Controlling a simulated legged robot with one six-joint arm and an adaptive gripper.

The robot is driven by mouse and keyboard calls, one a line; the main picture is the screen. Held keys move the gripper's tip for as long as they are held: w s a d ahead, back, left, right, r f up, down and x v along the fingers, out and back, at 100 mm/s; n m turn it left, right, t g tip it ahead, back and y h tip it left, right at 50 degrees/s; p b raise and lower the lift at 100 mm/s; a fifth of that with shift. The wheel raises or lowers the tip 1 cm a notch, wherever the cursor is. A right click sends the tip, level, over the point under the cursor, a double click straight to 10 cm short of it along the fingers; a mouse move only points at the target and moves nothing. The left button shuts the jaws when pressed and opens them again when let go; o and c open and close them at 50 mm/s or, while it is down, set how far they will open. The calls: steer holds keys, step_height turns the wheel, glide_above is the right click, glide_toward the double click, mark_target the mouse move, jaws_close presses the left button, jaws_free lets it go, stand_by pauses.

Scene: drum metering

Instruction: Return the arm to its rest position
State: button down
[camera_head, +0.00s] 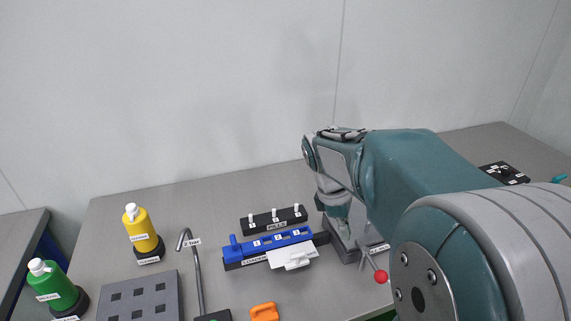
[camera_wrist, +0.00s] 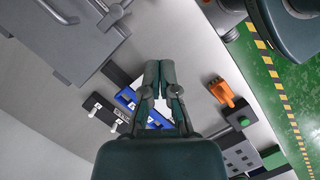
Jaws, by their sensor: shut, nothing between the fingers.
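My arm reaches in from the right in the head view, its teal links bent over the right part of the grey bench (camera_head: 215,190). My gripper points down near the right end of the blue rack (camera_head: 280,240); its fingertips are hard to make out there behind the arm. In the wrist view my gripper (camera_wrist: 162,68) shows its two fingers close together at the tips, with nothing held between them. The blue rack (camera_wrist: 126,97) lies beyond the fingers and is partly hidden by them.
A black rack (camera_head: 274,219) with white pegs stands behind the blue one. A yellow bottle (camera_head: 142,232) and a green bottle (camera_head: 52,287) stand left. A bent metal pipe (camera_head: 196,270), a grey holed block (camera_head: 140,299) and an orange item (camera_head: 265,312) are nearer. A red-knobbed lever (camera_head: 381,276) is beside my arm.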

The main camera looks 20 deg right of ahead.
steer(key=s+a+r+m+t+y, duration=0.2)
steer(key=s+a+r+m+t, duration=0.2)
steer(key=s+a+m+t, duration=0.3)
steer(key=shift+s+a+r+m+t+y, duration=0.2)
steer(key=shift+s+a+m+t+y, duration=0.15)
steer(key=shift+s+a+m, duration=1.6)
steer(key=shift+w+a+n, duration=0.35)
steer(key=shift+w+a, duration=0.1)
steer(key=shift+w, duration=0.15)
